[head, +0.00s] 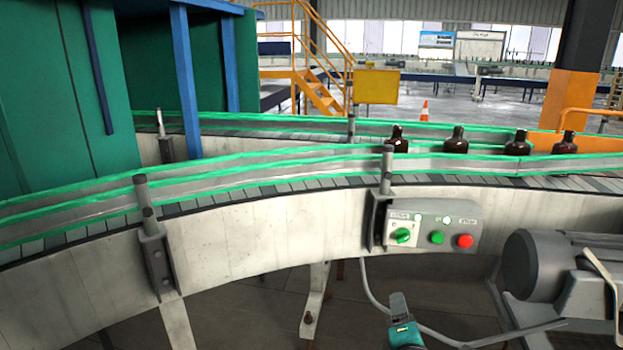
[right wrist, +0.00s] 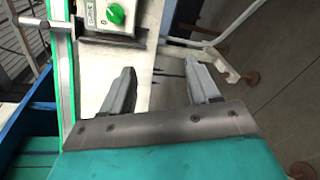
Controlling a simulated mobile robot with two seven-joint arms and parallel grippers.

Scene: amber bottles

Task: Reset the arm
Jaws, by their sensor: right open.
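My right gripper (head: 399,302) shows at the bottom of the head view, below the control box and in front of the conveyor's side. In the right wrist view its two grey fingers (right wrist: 163,78) are spread apart with nothing between them. Several dark amber bottles (head: 456,142) stand in a row on the conveyor (head: 270,222), behind the near green guide rail, far from the gripper. Their lower parts are hidden by the rail. My left gripper is not in view.
A control box (head: 432,227) with a green knob, a green button and a red button is fixed to the conveyor side. The green knob also shows in the right wrist view (right wrist: 115,14). A grey motor (head: 540,265) stands at the right. A cable hangs below the box.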

